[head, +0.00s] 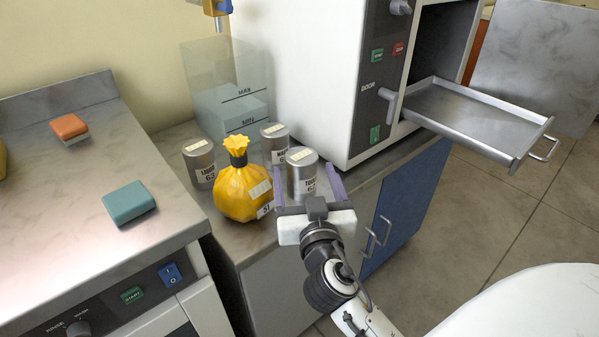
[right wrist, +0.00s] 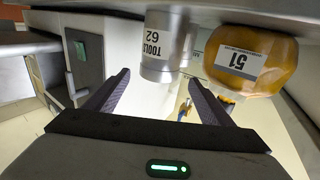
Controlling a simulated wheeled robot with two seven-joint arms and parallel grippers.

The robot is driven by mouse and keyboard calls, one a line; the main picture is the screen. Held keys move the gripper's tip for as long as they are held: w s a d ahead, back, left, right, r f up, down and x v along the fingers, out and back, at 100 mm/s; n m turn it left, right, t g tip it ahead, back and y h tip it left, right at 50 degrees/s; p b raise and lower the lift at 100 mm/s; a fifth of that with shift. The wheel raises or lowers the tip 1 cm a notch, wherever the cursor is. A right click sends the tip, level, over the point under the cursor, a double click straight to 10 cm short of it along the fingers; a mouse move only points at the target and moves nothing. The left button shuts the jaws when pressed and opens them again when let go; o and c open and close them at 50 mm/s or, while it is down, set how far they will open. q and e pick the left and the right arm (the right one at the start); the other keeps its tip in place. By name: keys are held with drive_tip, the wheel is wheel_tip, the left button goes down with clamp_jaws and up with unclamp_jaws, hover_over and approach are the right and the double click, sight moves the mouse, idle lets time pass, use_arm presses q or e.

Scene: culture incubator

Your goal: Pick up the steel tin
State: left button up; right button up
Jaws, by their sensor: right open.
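Three steel tins stand on the bench. The nearest tin (head: 302,176) is a silver cylinder with a pale lid label; in the right wrist view this tin (right wrist: 160,68) reads "TOOLS 62". The other tins are at the left (head: 199,165) and behind (head: 275,146). My right gripper (head: 305,172) is open, its purple fingers showing on either side of the nearest tin in the head view. In the right wrist view the tin is just beyond the fingertips (right wrist: 158,79); I cannot tell how far it reaches between them. My left gripper is not in view.
A yellow tied bag (head: 240,192) labelled 51 stands close left of the nearest tin. A clear container (head: 225,85) with MAX and MIN marks is behind. The white incubator (head: 310,70) is at right, its metal tray (head: 470,112) pulled out. Orange (head: 69,126) and teal (head: 129,202) blocks lie on the left counter.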

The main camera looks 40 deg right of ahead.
sight(301, 160)
drive_tip(key=shift+p+x, duration=0.3)
drive_tip(key=shift+x, duration=2.85)
drive_tip(key=shift+f, duration=0.15)
drive_tip(key=c, duration=1.3)
